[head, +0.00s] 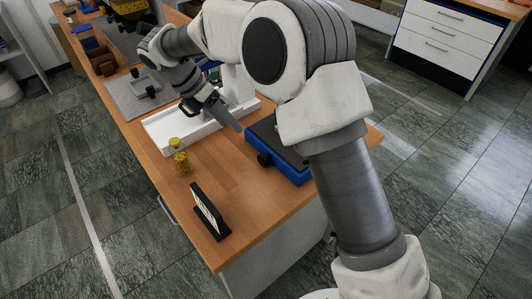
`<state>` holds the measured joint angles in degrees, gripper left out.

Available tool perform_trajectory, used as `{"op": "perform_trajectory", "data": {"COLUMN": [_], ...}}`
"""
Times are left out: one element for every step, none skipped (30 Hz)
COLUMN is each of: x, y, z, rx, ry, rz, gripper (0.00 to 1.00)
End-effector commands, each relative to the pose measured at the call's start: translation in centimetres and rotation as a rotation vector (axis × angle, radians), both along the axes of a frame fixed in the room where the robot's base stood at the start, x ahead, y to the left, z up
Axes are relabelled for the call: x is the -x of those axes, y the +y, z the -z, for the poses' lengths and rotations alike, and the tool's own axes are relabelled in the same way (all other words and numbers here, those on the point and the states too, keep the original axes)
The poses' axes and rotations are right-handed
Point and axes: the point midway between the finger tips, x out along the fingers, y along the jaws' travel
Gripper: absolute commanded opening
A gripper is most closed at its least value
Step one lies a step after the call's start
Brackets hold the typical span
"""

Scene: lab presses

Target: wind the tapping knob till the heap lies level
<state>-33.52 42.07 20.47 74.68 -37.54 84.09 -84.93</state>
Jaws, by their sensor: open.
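A blue device (299,177) with a dark flat top sits near the right edge of the bench. A round black knob (265,159) sticks out of its left side; I cannot tell for sure that this is the tapping knob. My gripper (218,118) is open, above the white base of a press, to the upper left of the knob and apart from it. No heap can be made out. My arm covers part of the blue device and the bench behind it.
A yellow-filled jar (180,160) and a small black-framed stand (208,211) are on the wooden bench (235,185) in front. A grey mat (122,98) with a small tray lies farther back. Bare bench lies between jar and knob.

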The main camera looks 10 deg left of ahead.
Motion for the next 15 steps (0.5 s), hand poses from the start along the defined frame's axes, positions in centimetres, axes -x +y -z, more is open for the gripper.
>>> {"op": "perform_trajectory", "data": {"x": [-0.1,-0.1,-0.2,-0.2,-0.2,-0.3,-0.4,-0.4,-0.5,-0.6,-0.7,-0.8,-0.9,-1.0,-1.2], "y": [0.0,0.0,-0.1,-0.2,-0.4,-0.6,-0.8,-1.1,-1.4,-1.7,-2.0,-2.4,-2.7,-3.0,-3.4], "z": [-0.1,0.0,0.2,0.4,0.6,1.1,1.5,1.9,2.7,3.2,3.8,4.6,5.2,5.8,6.5], "rx": [-0.005,-0.006,-0.008,-0.007,-0.006,-0.004,-0.004,-0.004,-0.003,-0.004,-0.002,-0.003,-0.002,-0.003,-0.002], "ry": [0.009,0.012,0.015,0.015,0.016,0.016,0.016,0.016,0.017,0.016,0.017,0.016,0.016,0.016,0.015], "rz": [-0.001,-0.002,-0.002,-0.002,-0.002,-0.002,-0.002,-0.002,-0.001,-0.001,0.000,0.001,0.001,0.000,-0.001], "gripper": [0.64,0.64,0.64,0.64,0.64,0.64,0.64,0.64,0.64,0.64,0.64,0.64,0.64,0.64,0.64]}}
